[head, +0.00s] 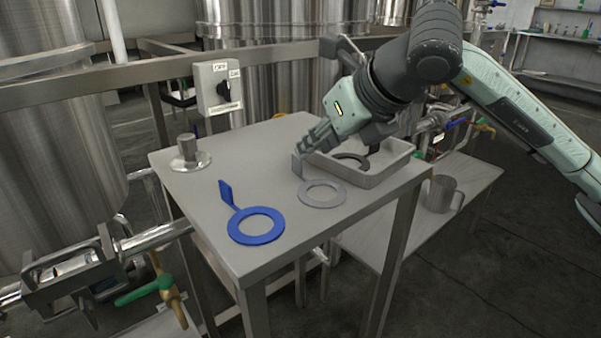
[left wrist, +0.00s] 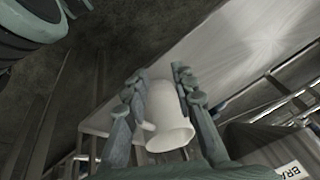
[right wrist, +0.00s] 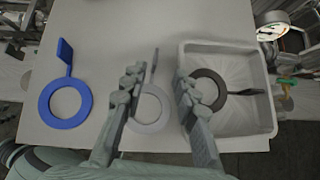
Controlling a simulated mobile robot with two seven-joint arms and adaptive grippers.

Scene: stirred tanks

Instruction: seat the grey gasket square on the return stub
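The grey gasket (head: 322,194) is a flat ring lying on the steel table, with an upright tab (head: 298,167) on its far-left side. My right gripper (head: 307,151) is just above that tab. In the right wrist view its fingers (right wrist: 158,75) are apart, with the gasket (right wrist: 150,108) and tab showing in the gap; contact cannot be told. A short metal stub on a round flange (head: 188,155), possibly the return stub, stands at the table's back left.
A blue tabbed gasket (head: 256,226) lies at the table's front. A grey tray (head: 375,180) at the right holds a black gasket (head: 350,160). A switch box (head: 217,87) is on the rail behind. A metal mug (head: 440,194) stands on the lower bench. The table's middle left is clear.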

